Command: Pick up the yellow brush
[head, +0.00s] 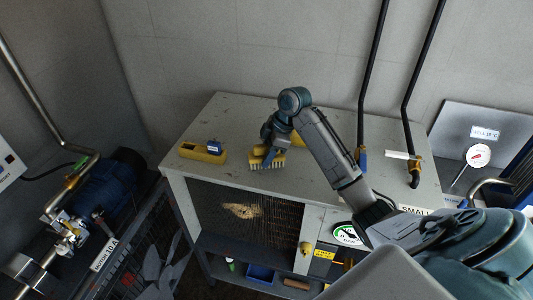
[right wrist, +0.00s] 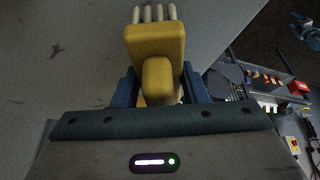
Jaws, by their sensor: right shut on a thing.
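The yellow brush (head: 267,161) with pale bristles is over the left front part of the grey cabinet top (head: 235,120). My right gripper (head: 270,149) reaches it from above and is shut on its handle. In the right wrist view the yellow brush (right wrist: 155,45) sits between the two blue fingers of my right gripper (right wrist: 158,88), bristles pointing away. I cannot tell whether the bristles touch the top or hang just above it. My left gripper does not show.
A yellow block-like thing (head: 197,153) with a small blue box (head: 214,146) lies left of the brush. Another yellow thing (head: 297,139) is partly hidden behind my right arm. Black pipes (head: 371,80) rise at the right. A blue pump (head: 105,190) stands lower left.

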